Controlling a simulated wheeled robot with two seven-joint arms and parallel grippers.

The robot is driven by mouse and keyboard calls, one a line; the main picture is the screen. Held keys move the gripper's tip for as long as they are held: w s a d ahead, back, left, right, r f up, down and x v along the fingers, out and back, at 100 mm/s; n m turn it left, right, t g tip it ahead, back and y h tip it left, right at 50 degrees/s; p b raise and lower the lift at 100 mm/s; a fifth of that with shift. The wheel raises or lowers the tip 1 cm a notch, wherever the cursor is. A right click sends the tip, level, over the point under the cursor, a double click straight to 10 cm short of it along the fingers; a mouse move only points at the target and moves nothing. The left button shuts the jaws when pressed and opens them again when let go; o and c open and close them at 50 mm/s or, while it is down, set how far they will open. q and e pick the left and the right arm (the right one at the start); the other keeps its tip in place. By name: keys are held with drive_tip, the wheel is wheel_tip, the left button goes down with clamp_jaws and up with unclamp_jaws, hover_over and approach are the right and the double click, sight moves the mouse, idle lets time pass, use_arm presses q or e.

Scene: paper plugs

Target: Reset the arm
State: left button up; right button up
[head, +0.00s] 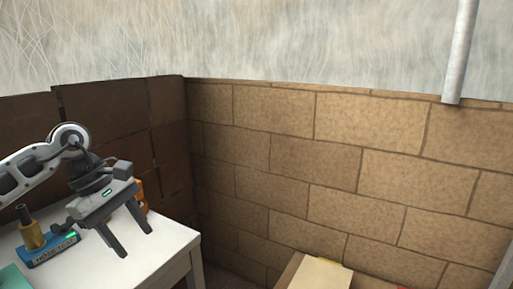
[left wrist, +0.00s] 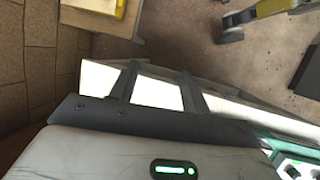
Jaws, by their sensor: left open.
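My left gripper (head: 136,245) hangs over the white table (head: 178,244), its two dark fingers apart and pointing down. Nothing is between the fingers. In the left wrist view the fingers of my left gripper (left wrist: 159,69) are also apart and empty, with the white tabletop (left wrist: 155,92) behind them. My left arm reaches in from the left edge in the head view. My right gripper is in neither view.
A blue block with a label (head: 48,251) and a brass fitting (head: 32,234) stand left of the gripper. An orange object (head: 141,195) is partly hidden behind it. A wooden table (head: 292,268) is at the bottom. A brick wall (head: 320,160) closes the back.

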use_arm(q)
drive_tip(key=s+d+f+n+t+h, duration=0.1)
drive_tip(key=s+d+n+t+h, duration=0.2)
drive_tip(key=d+n+h, duration=0.75)
drive_tip(key=s+d+f+n+t+h, duration=0.25)
drive_tip(key=d+n+h, duration=0.4)
drive_tip(key=d, duration=0.65)
drive_tip(key=a+f+n+t+y, duration=0.35)
drive_tip(key=n+t+y, duration=0.25)
drive_tip(key=n, duration=0.6)
drive_tip(key=a+f+n+t+y, duration=0.3)
drive_tip(key=f+n+t+y, duration=0.15)
drive_tip(key=n, duration=0.75)
drive_tip(key=s+a+f+n+g+y, duration=0.2)
drive_tip(key=s+a+f+n+y, duration=0.1)
drive_tip(key=s+f+n, duration=0.3)
drive_tip(key=s+a+f+n+g+y, duration=0.3)
drive_tip(key=s+f+n+y, duration=0.2)
drive_tip(key=s+f+n, duration=0.2)
wheel_tip(320, 180, down, 3)
drive_tip(key=n, duration=0.2)
drive_tip(key=shift+s+f+n+g, duration=0.15)
drive_tip(key=shift+f+n+g, duration=0.05)
drive_tip(key=shift+n+g, duration=0.1)
